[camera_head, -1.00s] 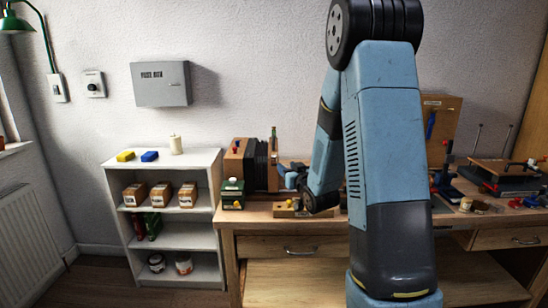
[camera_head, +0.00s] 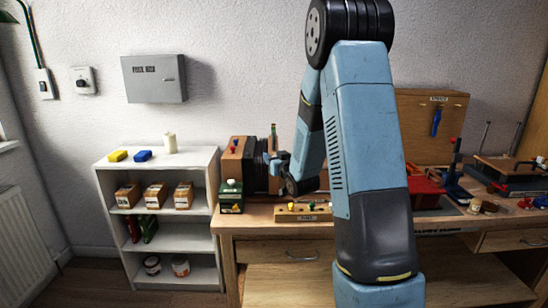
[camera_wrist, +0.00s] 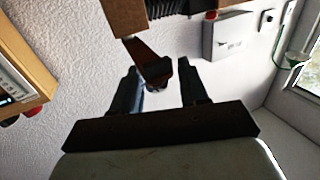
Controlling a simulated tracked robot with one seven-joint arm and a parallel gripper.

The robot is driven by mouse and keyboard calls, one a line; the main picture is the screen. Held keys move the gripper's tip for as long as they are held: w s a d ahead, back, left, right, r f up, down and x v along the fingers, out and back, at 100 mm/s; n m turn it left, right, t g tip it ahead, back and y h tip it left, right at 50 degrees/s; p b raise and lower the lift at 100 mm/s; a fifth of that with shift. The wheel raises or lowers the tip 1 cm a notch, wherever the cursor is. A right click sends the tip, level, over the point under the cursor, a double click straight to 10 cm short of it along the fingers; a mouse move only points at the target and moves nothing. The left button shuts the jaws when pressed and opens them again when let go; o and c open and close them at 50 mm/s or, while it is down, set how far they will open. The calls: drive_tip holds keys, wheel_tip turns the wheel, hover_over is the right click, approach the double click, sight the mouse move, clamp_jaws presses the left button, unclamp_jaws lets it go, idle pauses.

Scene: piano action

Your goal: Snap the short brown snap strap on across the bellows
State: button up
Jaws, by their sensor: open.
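The bellows instrument (camera_head: 236,160) stands at the left end of the bench in the head view, with a wooden end and dark folds. In the wrist view the black bellows (camera_wrist: 182,8) show at the top edge between brown wooden parts. A short brown strap (camera_wrist: 146,58) slants down from the left brown part, its dark end lying between or just beyond my fingertips. I cannot tell whether anything touches it. My gripper (camera_wrist: 161,75) is open; its two dark fingers stand apart. In the head view my gripper (camera_head: 274,158) is beside the bellows' right side, partly hidden by my arm.
A green box (camera_head: 231,196) and a wooden block with coloured knobs (camera_head: 303,212) stand in front on the bench (camera_head: 262,222). A white shelf (camera_head: 164,215) is at left. A wall box (camera_head: 154,79) hangs behind. Tools and a red-topped stand crowd the right side.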

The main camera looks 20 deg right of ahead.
drive_tip(key=shift+d, duration=0.1)
clamp_jaws()
idle(0.3)
